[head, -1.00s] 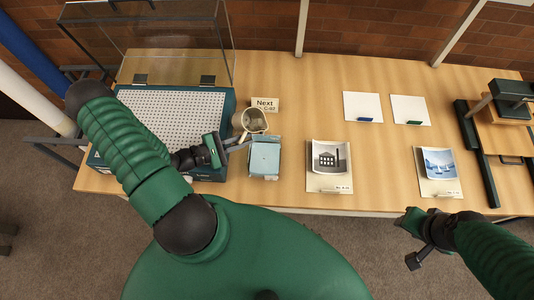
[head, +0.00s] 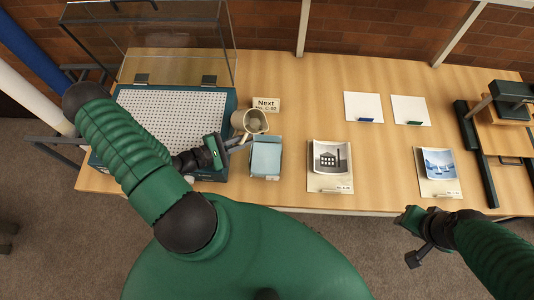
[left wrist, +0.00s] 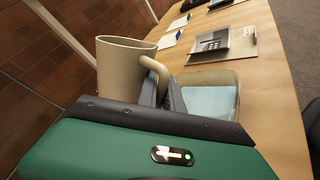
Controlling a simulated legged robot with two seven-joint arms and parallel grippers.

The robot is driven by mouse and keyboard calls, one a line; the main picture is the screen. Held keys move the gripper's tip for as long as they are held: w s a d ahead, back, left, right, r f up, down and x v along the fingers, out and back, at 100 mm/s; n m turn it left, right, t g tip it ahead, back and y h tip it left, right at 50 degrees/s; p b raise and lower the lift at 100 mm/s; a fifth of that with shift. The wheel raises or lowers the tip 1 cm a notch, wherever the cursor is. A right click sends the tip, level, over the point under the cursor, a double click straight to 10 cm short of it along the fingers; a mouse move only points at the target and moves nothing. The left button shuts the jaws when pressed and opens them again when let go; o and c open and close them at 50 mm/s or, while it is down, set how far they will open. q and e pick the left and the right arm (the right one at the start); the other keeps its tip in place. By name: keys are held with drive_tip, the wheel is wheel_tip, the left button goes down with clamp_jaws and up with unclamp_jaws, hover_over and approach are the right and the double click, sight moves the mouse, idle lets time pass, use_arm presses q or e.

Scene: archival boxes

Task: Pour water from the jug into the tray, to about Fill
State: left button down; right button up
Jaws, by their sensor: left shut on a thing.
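The beige jug (head: 248,123) is at the right side of the teal unit, behind the pale blue item. It also shows in the left wrist view (left wrist: 121,68), looking roughly upright, with its handle toward my gripper. My left gripper (head: 237,143) is shut on the handle, and its fingers (left wrist: 161,97) show there. The water level inside is hidden. The teal unit (head: 232,112) has a white perforated top and a raised clear lid; I cannot make out a separate tray or a Fill mark. My right gripper (head: 408,236) is empty, off the table's front edge.
The pale blue item (head: 265,158) lies just right of my left gripper. A "Next" card (head: 266,104) stands behind the jug. Two pictures (head: 330,160) (head: 438,166), two white sheets (head: 363,106) (head: 410,109) and a press (head: 513,98) are farther right.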

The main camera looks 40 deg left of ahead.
use_arm(q)
drive_tip(key=m+b, duration=0.1)
drive_tip(key=a+m+b, duration=0.1)
drive_tip(key=shift+a+f+y+b, duration=0.25)
drive_tip(key=shift+f+y+b, duration=0.05)
drive_tip(key=shift+b, duration=0.1)
use_arm(e)
drive_tip(key=f, duration=0.2)
drive_tip(key=shift+a+f, duration=0.3)
idle(0.6)
use_arm(q)
drive_tip(key=shift+s+f+b, duration=0.2)
drive_tip(key=shift+s+b, duration=0.05)
drive_tip(key=shift+b, duration=0.2)
use_arm(e)
drive_tip(key=shift+a+f, duration=0.1)
drive_tip(key=shift+f, duration=0.3)
use_arm(q)
drive_tip(key=shift+m, duration=0.3)
use_arm(e)
drive_tip(key=shift+f, duration=0.1)
